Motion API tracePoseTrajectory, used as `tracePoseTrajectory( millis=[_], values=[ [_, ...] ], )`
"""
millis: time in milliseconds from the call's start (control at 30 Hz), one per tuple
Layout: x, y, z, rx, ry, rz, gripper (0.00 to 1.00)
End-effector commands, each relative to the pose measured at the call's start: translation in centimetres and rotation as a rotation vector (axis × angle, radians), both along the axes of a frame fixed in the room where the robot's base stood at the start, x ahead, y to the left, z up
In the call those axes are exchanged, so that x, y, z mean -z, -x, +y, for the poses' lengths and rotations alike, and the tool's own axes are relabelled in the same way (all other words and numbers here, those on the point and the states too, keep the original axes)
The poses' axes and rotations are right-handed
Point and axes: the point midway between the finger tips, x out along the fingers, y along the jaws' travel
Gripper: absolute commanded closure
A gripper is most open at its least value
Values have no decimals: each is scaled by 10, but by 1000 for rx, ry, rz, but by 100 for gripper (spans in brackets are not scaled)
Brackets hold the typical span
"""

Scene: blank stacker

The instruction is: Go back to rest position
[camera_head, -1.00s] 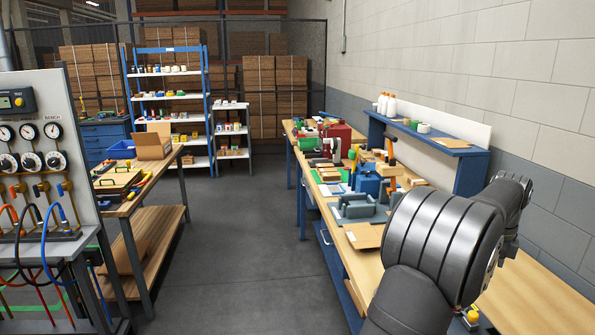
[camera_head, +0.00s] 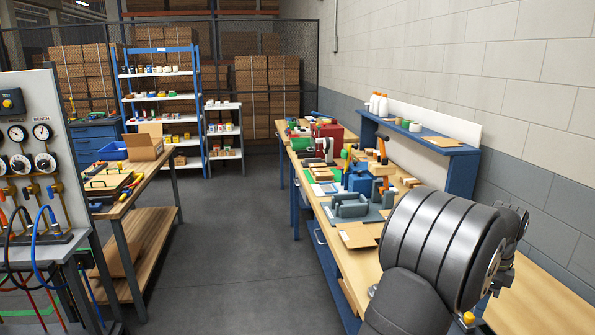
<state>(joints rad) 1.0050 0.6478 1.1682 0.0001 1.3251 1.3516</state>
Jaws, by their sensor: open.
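My dark grey arm fills the lower right of the head view, in front of the right-hand workbench (camera_head: 365,265). Its large ribbed link hides part of the bench, and a smaller joint shows behind it at the right. My gripper's fingers do not show, so I cannot see whether they touch anything.
Grey-blue fixtures (camera_head: 352,210), a brown flat piece (camera_head: 357,235) and an orange-handled tool (camera_head: 381,150) are on the bench left of my arm. A blue wall shelf (camera_head: 462,185) stands behind it. A left table (camera_head: 160,163) and gauge panel (camera_head: 52,88) flank clear floor (camera_head: 225,250).

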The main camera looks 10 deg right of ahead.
Motion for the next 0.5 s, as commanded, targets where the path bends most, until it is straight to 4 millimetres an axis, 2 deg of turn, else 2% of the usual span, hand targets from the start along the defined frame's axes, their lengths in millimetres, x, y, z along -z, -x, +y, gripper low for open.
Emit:
tracePoseTrajectory(
  millis=[33,500],
  values=[
    [-12,0,0,0,4,-2,55],
    [-106,-1,0,0,2,-1,55]
  ],
)
